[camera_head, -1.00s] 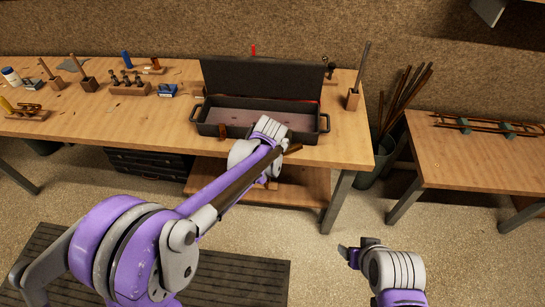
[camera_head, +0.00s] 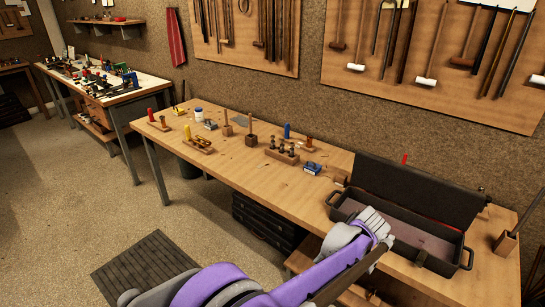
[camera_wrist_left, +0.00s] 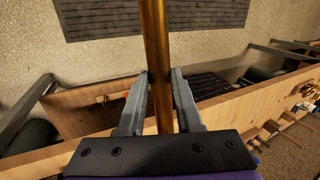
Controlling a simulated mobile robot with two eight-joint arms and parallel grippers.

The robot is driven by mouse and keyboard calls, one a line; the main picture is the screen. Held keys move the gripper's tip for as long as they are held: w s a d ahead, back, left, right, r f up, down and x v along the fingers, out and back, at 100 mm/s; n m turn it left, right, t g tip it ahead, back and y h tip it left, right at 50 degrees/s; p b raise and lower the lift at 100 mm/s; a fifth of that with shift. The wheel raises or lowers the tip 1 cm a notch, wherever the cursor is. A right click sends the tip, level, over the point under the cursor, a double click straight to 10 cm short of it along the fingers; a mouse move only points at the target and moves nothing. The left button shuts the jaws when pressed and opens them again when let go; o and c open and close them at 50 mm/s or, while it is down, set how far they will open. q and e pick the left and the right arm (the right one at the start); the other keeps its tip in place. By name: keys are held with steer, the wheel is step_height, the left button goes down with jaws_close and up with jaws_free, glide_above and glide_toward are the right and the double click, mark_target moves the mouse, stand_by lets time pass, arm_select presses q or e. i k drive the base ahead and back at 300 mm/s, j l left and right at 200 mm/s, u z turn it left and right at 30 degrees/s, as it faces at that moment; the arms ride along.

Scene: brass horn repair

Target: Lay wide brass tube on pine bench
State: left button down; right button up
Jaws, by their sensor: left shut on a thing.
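My left gripper (camera_wrist_left: 162,76) is shut on the wide brass tube (camera_wrist_left: 157,40). In the left wrist view the tube runs lengthwise between both fingers and out past the top edge. In the head view the tube (camera_head: 346,277) looks like a dark brown rod lying along my left forearm, in front of the bench's front edge. The fingertips are hidden there. The pale wooden bench (camera_head: 225,168), seemingly the pine one, runs from the middle left to the lower right. My right gripper is out of view.
An open dark case (camera_head: 420,250) with a raised lid stands on the bench near my left gripper. A block with upright pegs (camera_head: 282,153), a blue piece (camera_head: 312,168) and small holders line the bench. Bare wood lies along its front left. Tools hang on the wall boards.

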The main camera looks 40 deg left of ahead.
mark_target(283, 190)
steer(key=i+j+u, duration=0.15)
steer(key=i+j, duration=0.2)
steer(key=j, duration=0.25)
steer(key=i+j+u, duration=0.15)
steer(key=i+j, duration=0.2)
steer(key=j, duration=0.15)
steer(key=i+j+u, duration=0.15)
steer(key=i+j, duration=0.2)
steer(key=j, duration=0.15)
